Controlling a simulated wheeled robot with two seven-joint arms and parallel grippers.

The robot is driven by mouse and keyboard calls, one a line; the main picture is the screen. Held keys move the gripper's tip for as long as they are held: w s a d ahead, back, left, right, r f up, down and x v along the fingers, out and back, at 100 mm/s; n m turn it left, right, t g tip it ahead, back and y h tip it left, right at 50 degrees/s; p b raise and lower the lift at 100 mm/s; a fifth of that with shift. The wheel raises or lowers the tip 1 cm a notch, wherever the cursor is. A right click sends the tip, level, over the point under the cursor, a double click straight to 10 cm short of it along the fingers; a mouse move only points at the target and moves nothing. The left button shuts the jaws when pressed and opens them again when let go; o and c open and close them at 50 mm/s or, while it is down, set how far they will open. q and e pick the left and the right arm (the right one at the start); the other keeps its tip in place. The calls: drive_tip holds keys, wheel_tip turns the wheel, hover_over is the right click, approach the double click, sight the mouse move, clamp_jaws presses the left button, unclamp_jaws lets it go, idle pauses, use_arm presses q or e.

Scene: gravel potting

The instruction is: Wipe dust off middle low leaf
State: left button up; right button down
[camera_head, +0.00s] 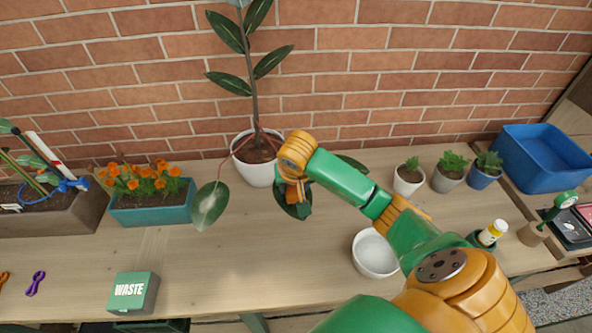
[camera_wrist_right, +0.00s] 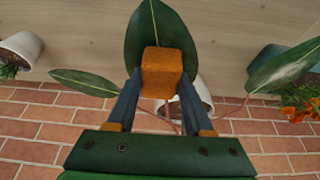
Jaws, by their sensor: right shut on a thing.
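A tall plant with dark leaves stands in a white pot (camera_head: 256,172) against the brick wall. The middle low leaf (camera_head: 303,211) hangs in front of the pot, largely hidden by my right gripper. In the right wrist view this leaf (camera_wrist_right: 152,28) lies right behind an orange sponge (camera_wrist_right: 162,72). My right gripper (camera_wrist_right: 160,84) is shut on the sponge, which overlaps the leaf's lower part; I cannot tell whether they touch. The left low leaf (camera_head: 209,206) bears a pale dusty patch. The right low leaf (camera_head: 352,163) is partly behind my right arm. My left gripper is not in view.
Orange flowers grow in a teal planter (camera_head: 152,209) at left. A green waste box (camera_head: 133,292) stands at the front left. A white bowl (camera_head: 374,254) sits close beside my right arm. Small potted plants and a blue tub (camera_head: 541,160) are at right. The front middle table is clear.

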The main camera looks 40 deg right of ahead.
drive_tip(key=shift+w+d+f, duration=0.1)
drive_tip(key=shift+w+d, duration=0.2)
drive_tip(key=shift+w, duration=0.5)
drive_tip(key=shift+w+d, duration=0.25)
drive_tip(key=shift+w, duration=0.55)
drive_tip(key=shift+w+d, duration=0.3)
drive_tip(key=shift+w, duration=0.65)
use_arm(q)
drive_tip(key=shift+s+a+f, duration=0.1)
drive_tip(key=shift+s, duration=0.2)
use_arm(e)
drive_tip(key=shift+r, duration=0.2)
drive_tip(key=shift+r, duration=0.1)
